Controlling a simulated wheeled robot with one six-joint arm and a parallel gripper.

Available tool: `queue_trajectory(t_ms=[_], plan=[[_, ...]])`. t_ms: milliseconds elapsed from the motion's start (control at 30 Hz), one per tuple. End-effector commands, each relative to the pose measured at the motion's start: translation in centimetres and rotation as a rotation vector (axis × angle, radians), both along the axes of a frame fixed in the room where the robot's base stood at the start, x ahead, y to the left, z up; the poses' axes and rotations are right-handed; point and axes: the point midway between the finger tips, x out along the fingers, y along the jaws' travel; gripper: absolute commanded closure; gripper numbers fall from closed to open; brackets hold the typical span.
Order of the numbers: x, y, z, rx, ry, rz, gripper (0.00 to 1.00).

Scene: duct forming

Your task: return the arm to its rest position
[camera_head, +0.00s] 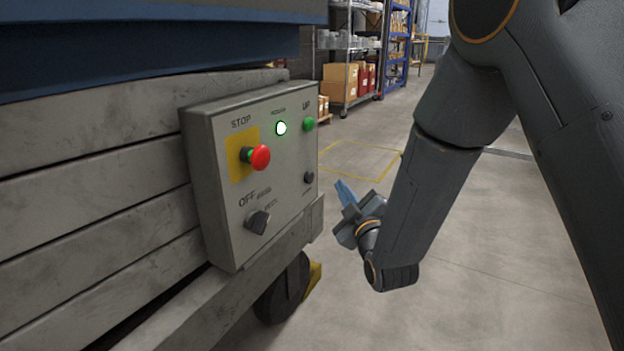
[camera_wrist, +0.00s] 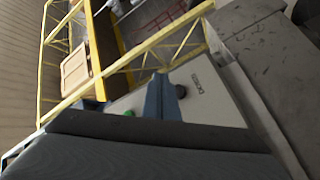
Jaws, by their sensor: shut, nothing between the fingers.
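My gripper (camera_head: 346,192) hangs at the end of my bent arm, just right of the control box (camera_head: 219,160) in the head view. Its blue fingers are together and empty, apart from the box. The box is grey, with a red stop button (camera_head: 260,157) on a yellow plate, a lit white-green lamp (camera_head: 281,128), a green button (camera_head: 309,124), a small black button (camera_head: 308,178) and a dark selector knob (camera_head: 257,222). In the wrist view the closed blue fingers (camera_wrist: 162,97) show in front of the box face (camera_wrist: 212,92).
The box is fixed to a machine with grey slatted panels (camera_head: 90,130) on the left. A dark wheel (camera_head: 283,290) is below it. Shelves with cartons (camera_head: 340,83) stand at the back. The concrete floor (camera_head: 480,290) on the right is open.

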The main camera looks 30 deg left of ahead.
Motion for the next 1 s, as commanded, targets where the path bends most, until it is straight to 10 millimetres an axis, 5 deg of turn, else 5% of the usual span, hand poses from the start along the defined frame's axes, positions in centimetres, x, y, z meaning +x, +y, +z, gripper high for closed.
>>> queue_trajectory(t_ms=[700, 1000], plan=[[0.0, -0.1, 0.1, -0.004, 0.019, -0.003, 1.0], [-1.6, -2.5, 0.7, -0.048, 0.386, -0.07, 1.0]])
